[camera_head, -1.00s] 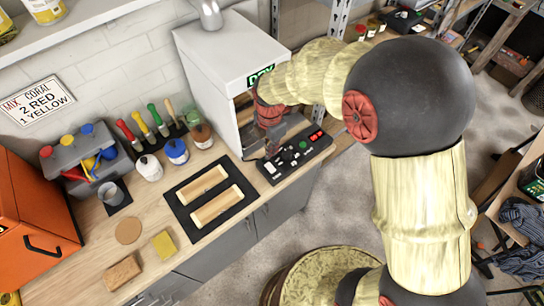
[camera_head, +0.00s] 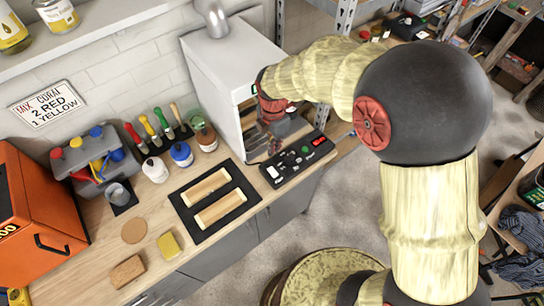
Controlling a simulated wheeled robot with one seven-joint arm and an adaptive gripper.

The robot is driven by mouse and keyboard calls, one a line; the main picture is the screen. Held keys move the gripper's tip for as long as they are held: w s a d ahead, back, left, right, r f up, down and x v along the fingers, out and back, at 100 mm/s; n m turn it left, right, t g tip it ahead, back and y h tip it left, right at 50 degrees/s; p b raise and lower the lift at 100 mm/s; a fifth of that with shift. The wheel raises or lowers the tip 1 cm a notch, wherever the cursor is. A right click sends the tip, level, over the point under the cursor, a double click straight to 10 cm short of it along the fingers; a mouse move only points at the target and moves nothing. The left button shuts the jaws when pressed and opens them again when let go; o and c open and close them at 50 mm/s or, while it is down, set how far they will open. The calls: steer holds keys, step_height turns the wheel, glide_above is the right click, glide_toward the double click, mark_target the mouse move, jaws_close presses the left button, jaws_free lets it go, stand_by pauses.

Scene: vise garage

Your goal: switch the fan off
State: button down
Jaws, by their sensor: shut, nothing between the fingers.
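The fan itself cannot be made out. A white cabinet (camera_head: 222,72) with a duct on top stands at the back of the bench, its front open. A black control panel (camera_head: 290,176) lies in front of it, with a lit red display (camera_head: 319,141), a green button (camera_head: 305,149), and a white switch or knob (camera_head: 273,171). My gripper (camera_head: 271,142) is shut and empty at the cabinet's open front, by the panel's back edge. My arm hides part of the cabinet, and whether the fingertips touch the panel cannot be told.
A black tray (camera_head: 239,216) with two wooden pieces lies left of the panel. Bottles (camera_head: 181,154), screwdrivers (camera_head: 158,124), a yellow sponge (camera_head: 168,245) and an orange box (camera_head: 35,215) are further left. A round drum top (camera_head: 300,285) stands below the bench front.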

steer(key=shift+w+a+r+p, duration=0.2)
steer(key=shift+w+r+p, duration=0.15)
steer(key=shift+p, duration=0.9)
steer(key=shift+f, duration=0.2)
steer(key=shift+s, duration=0.1)
steer(key=shift+s+d+r, duration=0.2)
steer(key=shift+s+d, duration=0.2)
steer(key=shift+s, duration=0.2)
